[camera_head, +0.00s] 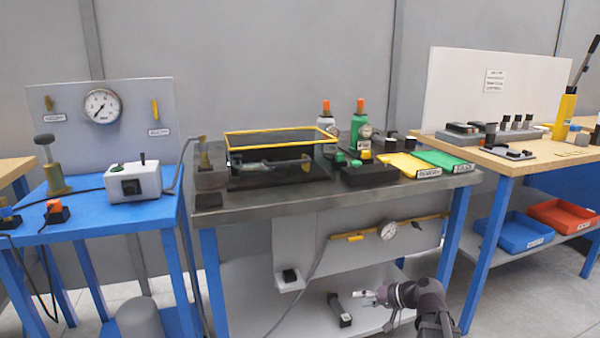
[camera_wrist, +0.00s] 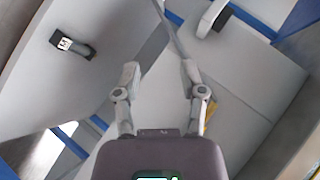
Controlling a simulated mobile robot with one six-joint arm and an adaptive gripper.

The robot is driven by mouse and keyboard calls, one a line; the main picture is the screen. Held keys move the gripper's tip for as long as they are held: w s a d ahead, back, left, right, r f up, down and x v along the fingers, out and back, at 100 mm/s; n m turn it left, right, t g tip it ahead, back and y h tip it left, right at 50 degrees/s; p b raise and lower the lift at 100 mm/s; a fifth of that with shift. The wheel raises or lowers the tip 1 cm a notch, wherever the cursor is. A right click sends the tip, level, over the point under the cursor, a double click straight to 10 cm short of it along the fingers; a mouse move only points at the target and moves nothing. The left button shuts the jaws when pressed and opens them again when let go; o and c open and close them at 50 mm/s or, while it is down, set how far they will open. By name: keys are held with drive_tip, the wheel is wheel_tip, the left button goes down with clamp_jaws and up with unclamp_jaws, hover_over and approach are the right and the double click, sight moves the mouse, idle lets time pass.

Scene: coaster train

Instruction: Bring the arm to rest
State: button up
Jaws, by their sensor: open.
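My gripper (camera_head: 378,298) is low in front of the middle workbench in the head view, below the level of its top. My arm comes in from the bottom right of that view. In the wrist view my gripper (camera_wrist: 158,85) has its two fingers spread apart, with nothing between them. A grey pressed-steel-like lower shelf and panel of the bench lie beyond the fingers. I see no object touching the fingers.
The middle bench top (camera_head: 330,205) carries a yellow-framed guard box (camera_head: 280,140), bottles and yellow and green trays. A dark block (camera_head: 340,310) lies on the lower shelf (camera_head: 262,290), left of my gripper. A blue table stands left, a wooden-topped bench (camera_head: 520,160) right.

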drive_tip(key=s+f+n+g+h+p, duration=0.1)
drive_tip(key=s+f+g+h, duration=0.3)
drive_tip(key=s, duration=0.3)
drive_tip(key=s+f+g+h+p, duration=0.1)
drive_tip(key=s+f+g+h, duration=0.15)
drive_tip(key=s+h, duration=0.4)
wheel_tip(320, 180, up, 37)
drive_tip(key=p, duration=3.8)
drive_tip(key=shift+a+r, duration=0.2)
drive_tip(key=shift+a, duration=0.2)
drive_tip(key=shift+t, duration=0.25)
